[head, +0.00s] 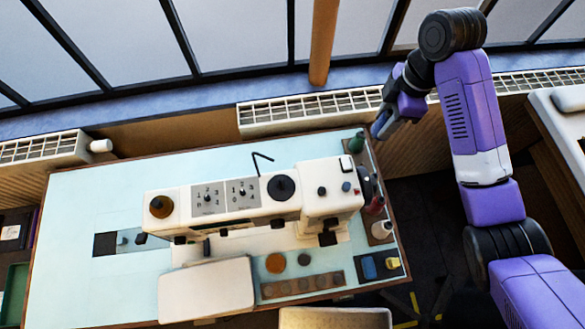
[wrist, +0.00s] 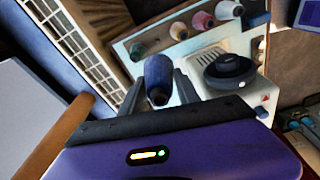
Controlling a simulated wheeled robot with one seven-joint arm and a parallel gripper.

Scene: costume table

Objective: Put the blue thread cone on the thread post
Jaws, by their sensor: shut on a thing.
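The blue thread cone (wrist: 158,72) is between the two fingers of my gripper (wrist: 157,86) in the wrist view, its dark end toward the camera. In the head view my gripper (head: 385,117) is above the table's far right corner, and the blue cone (head: 378,126) shows small at its tip. The cone appears held clear of the table, near the green cone (head: 356,143). I cannot make out a bare thread post for certain. A thin bent black rod (head: 262,160) stands on or behind the sewing machine.
The white sewing machine (head: 322,200) stands mid-table, with its black handwheel (wrist: 229,70) close to the right finger in the wrist view. Green (wrist: 137,51), red (wrist: 203,20) and white (wrist: 229,10) cones line the table's right edge. A white radiator (head: 310,107) runs behind.

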